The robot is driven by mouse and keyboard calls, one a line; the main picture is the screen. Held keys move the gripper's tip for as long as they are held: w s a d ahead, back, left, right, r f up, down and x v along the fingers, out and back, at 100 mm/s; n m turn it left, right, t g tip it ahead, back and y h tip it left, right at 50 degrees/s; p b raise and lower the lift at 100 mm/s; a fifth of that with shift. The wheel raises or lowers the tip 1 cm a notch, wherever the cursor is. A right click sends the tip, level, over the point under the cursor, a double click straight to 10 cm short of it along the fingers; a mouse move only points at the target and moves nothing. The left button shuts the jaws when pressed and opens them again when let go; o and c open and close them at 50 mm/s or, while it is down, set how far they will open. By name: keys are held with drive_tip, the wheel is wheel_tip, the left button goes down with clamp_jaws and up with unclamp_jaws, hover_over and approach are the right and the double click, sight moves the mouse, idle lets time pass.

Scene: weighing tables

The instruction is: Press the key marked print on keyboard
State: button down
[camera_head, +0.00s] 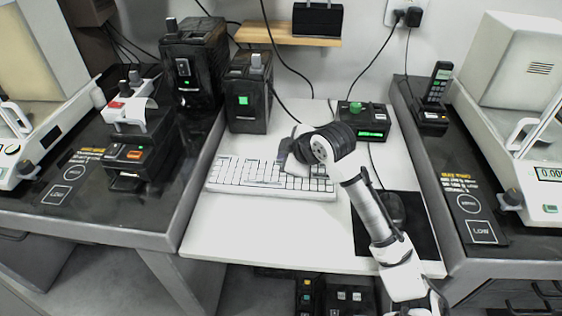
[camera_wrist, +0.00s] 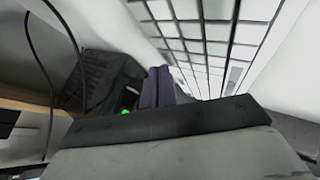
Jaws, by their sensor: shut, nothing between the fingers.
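A white keyboard (camera_head: 230,174) lies on the white table; its rows of keys also fill the upper right of the wrist view (camera_wrist: 208,40). The key legends are too small or blurred to read, so I cannot tell which key is marked print. My gripper (camera_head: 288,164) is over the right half of the keyboard's back part and hides some keys there. Its dark fingers also show in the wrist view (camera_wrist: 160,86), shut together with nothing between them, pointing toward the keys. I cannot tell whether the fingertips touch a key.
A black device with a green knob (camera_head: 363,118) stands behind and right of the keyboard. A black printer-like box (camera_head: 248,100) stands behind it. A dark mouse (camera_head: 391,206) lies on a black mat (camera_head: 366,238) at right. Scales flank the white table.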

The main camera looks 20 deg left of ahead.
drive_tip(key=shift+s+a+f+b, duration=0.1)
drive_tip(key=shift+s+f+b, duration=0.1)
drive_tip(key=shift+f, duration=0.2)
drive_tip(key=shift+s+a+f+b, duration=0.1)
drive_tip(key=shift+f+b, duration=0.1)
drive_tip(key=shift+f, duration=0.15)
drive_tip(key=shift+w+r, duration=0.1)
drive_tip(key=shift+r, duration=0.2)
drive_tip(key=shift+p, duration=0.3)
drive_tip(key=shift+r+p, duration=0.45)
drive_tip(key=shift+r, duration=0.1)
drive_tip(key=shift+w+a+r+p, duration=0.2)
drive_tip(key=shift+a+r+p, duration=0.2)
drive_tip(key=shift+r+p, duration=0.3)
drive_tip(key=shift+w+r+p, duration=0.1)
drive_tip(key=shift+r+p, duration=0.6)
drive_tip(key=shift+r, duration=0.25)
drive_tip(key=shift+d+r, duration=0.15)
drive_tip(key=shift+r, duration=0.2)
